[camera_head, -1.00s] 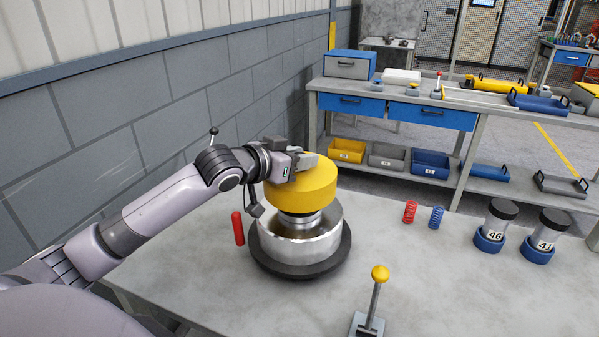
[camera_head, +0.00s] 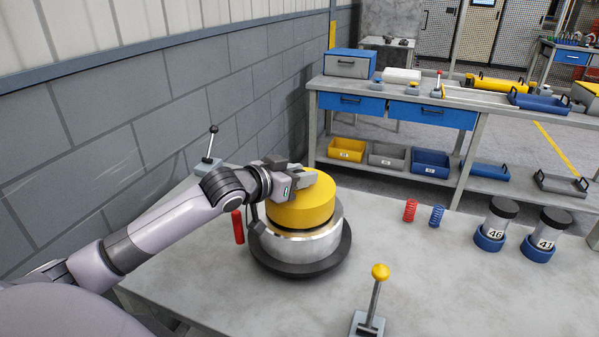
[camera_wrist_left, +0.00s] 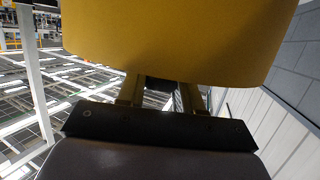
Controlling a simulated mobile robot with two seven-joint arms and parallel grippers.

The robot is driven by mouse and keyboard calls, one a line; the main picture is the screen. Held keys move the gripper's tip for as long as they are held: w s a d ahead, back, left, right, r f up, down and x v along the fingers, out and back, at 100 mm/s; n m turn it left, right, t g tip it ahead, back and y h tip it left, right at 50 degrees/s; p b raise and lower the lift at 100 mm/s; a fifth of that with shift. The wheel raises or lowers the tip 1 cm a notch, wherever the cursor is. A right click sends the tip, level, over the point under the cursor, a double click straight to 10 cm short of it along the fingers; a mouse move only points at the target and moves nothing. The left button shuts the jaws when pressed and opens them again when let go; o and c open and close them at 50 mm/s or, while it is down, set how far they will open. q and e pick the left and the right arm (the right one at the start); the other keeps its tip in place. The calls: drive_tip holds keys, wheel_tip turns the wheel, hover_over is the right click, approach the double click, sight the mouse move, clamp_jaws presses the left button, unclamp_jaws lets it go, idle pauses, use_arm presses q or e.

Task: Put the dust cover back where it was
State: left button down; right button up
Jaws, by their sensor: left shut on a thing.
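The dust cover is a thick yellow disc (camera_head: 303,207). In the head view it sits at or just above the top of a round silver metal housing (camera_head: 300,247) on a dark round base (camera_head: 335,262). A dark band shows below the yellow rim; I cannot tell whether the cover is fully seated. My left gripper (camera_head: 306,178) comes in from the left and is shut on the cover at its top. In the left wrist view the cover (camera_wrist_left: 180,40) fills the upper middle, against the gripper (camera_wrist_left: 160,92). My right gripper is not in view.
A yellow-knobbed lever (camera_head: 375,300) stands at the table's front. A red cylinder (camera_head: 238,228) is left of the housing. Red (camera_head: 410,211) and blue (camera_head: 436,216) springs and two black-capped jars (camera_head: 495,222) (camera_head: 546,234) stand right. A grey block wall (camera_head: 130,130) runs along the left.

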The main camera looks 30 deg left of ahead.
use_arm(q)
drive_tip(key=c, duration=0.8)
unclamp_jaws()
drive_tip(key=shift+o, duration=0.2)
drive_tip(key=shift+r, duration=0.1)
drive_tip(key=shift+r, duration=0.35)
drive_tip(key=shift+s+r, duration=0.15)
drive_tip(key=shift+r, duration=0.05)
drive_tip(key=v, duration=1.1)
drive_tip(key=shift+s+b, duration=0.35)
drive_tip(key=shift+b, duration=0.1)
drive_tip(key=shift+a+r, duration=0.1)
